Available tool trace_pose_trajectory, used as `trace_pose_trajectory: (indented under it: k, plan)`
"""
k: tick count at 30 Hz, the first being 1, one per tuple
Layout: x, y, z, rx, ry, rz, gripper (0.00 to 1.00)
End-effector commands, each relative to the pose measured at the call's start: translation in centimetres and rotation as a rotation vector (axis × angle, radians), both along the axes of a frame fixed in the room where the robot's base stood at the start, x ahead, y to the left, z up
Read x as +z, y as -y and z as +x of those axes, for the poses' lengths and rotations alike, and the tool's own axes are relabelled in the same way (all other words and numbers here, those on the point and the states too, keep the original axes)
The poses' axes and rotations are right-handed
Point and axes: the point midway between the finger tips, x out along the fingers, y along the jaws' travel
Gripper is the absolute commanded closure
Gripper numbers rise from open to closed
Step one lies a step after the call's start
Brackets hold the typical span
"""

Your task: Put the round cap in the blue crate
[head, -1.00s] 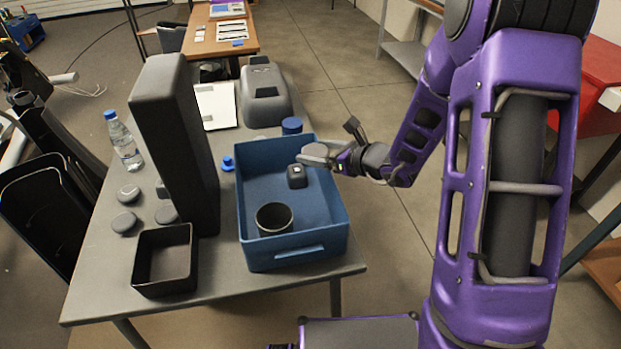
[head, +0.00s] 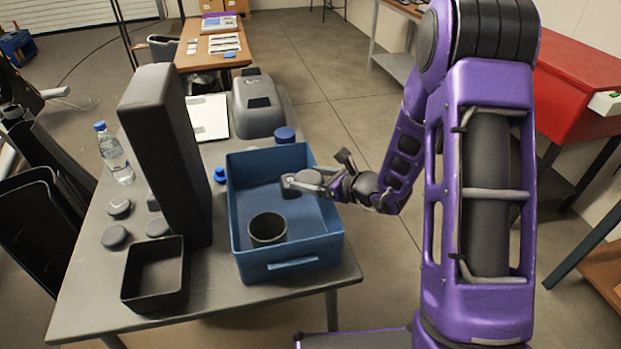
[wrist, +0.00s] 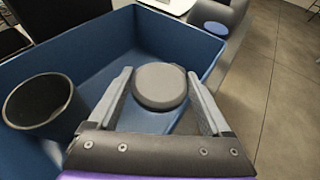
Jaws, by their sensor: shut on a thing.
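The round cap (wrist: 160,87) is a dark grey disc held between the two fingers of my gripper (wrist: 160,98) in the wrist view. In the head view my gripper (head: 303,181) reaches over the right wall of the blue crate (head: 286,266), with the cap above the crate's inside. Whether the cap touches anything below is not clear. A dark cup (head: 267,229) stands in the front part of the crate, and it shows at left in the wrist view (wrist: 40,103). A small dark block in the crate is now mostly hidden by the gripper.
A tall dark grey box (head: 165,150) stands left of the crate, and an open black bin (head: 154,275) is in front of it. Several grey round pieces (head: 115,237) and a water bottle (head: 114,153) are at left. A blue-lidded jar (head: 285,136) stands behind the crate.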

Motion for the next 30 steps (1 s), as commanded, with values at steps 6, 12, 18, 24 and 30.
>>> trace_pose_trajectory:
  k: [6, 12, 18, 24, 30]
  plan:
    - [-0.5, 0.0, 0.0, 0.000, -0.001, 0.001, 1.00]
    - [-0.6, 0.0, 0.0, -0.001, -0.003, -0.001, 0.00]
    - [-0.6, 0.1, 0.0, -0.003, -0.004, -0.001, 0.00]
    - [0.6, 0.1, 0.0, -0.003, -0.004, -0.001, 0.00]
    - [2.2, 2.6, -2.3, -0.008, -0.002, -0.001, 0.00]
